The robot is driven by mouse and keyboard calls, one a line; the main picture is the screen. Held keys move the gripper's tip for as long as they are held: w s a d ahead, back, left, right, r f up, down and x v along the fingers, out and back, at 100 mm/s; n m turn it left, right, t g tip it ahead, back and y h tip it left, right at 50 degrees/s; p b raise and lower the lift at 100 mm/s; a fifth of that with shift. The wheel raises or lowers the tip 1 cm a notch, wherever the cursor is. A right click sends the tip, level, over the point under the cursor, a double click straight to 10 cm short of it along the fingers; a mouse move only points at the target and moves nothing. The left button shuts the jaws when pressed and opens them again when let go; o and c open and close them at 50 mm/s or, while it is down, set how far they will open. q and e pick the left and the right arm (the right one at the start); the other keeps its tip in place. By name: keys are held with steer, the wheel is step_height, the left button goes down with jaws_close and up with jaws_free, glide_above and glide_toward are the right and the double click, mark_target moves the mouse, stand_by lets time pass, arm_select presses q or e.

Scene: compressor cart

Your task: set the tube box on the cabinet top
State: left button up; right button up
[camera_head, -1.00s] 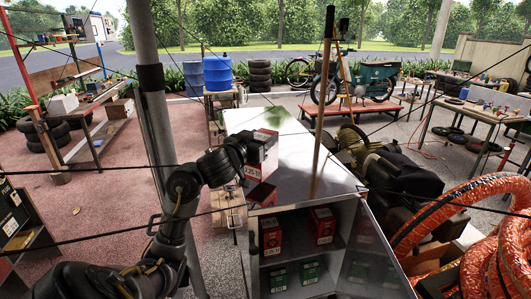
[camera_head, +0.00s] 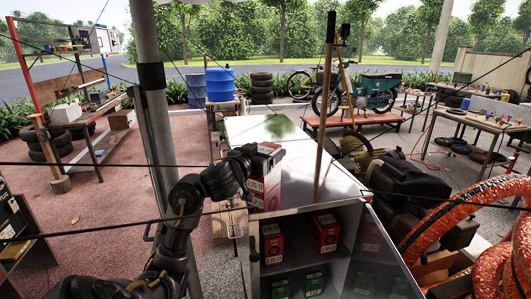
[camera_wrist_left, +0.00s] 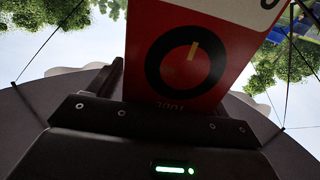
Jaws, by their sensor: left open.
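The red-and-white tube box (camera_head: 271,183) stands upright at the left front part of the shiny cabinet top (camera_head: 312,184), seemingly on it. The mirror-like surface makes its lower edge hard to tell. My left gripper (camera_head: 268,152) is open at the upper part of the box, its jaws around it. In the left wrist view the tube box (camera_wrist_left: 190,55) fills the space before the palm, showing a black ring on red; whether the jaws touch it cannot be told. My right gripper is not in view.
Inside the open cabinet, red boxes (camera_head: 326,232) stand on the upper shelf and green boxes (camera_head: 313,284) lower down. A wooden pole (camera_head: 325,120) rises by the cabinet's right side. A grey post (camera_head: 157,120) stands left. Orange hoses (camera_head: 455,222) lie at right.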

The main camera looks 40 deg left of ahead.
arm_select(q)
steer(key=shift+r, duration=0.2)
steer(key=shift+s+p, duration=0.2)
steer(key=shift+p, duration=0.25)
steer(key=s+d+p, duration=0.2)
steer(key=s+p, duration=0.9)
steer(key=shift+s+p, duration=0.25)
steer(key=shift+p, duration=0.1)
